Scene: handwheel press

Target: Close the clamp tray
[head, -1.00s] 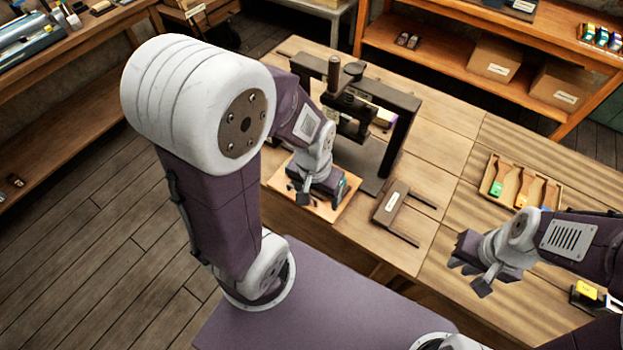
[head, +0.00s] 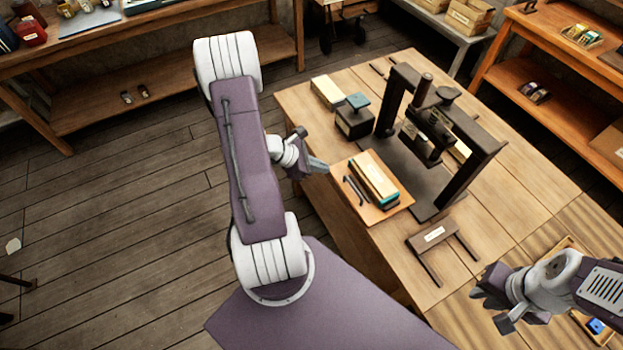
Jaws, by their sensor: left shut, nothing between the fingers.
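The black handwheel press (head: 436,140) stands on the wooden table. In front of it is a flat orange-brown board (head: 397,208) carrying a block with a light wooden top and teal lower edge (head: 374,178), with two dark bars beside it. To the right lies a brown labelled piece with two prongs (head: 434,236). I cannot tell for certain which of these is the clamp tray. My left gripper (head: 320,167) is shut and empty, left of the board and apart from it. My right gripper (head: 487,308) is open and empty near the table's lower right.
A dark box with a teal top (head: 354,117) and a pale block (head: 328,92) sit left of the press. A wooden holder (head: 575,250) is partly hidden behind my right arm. Shelves line the back.

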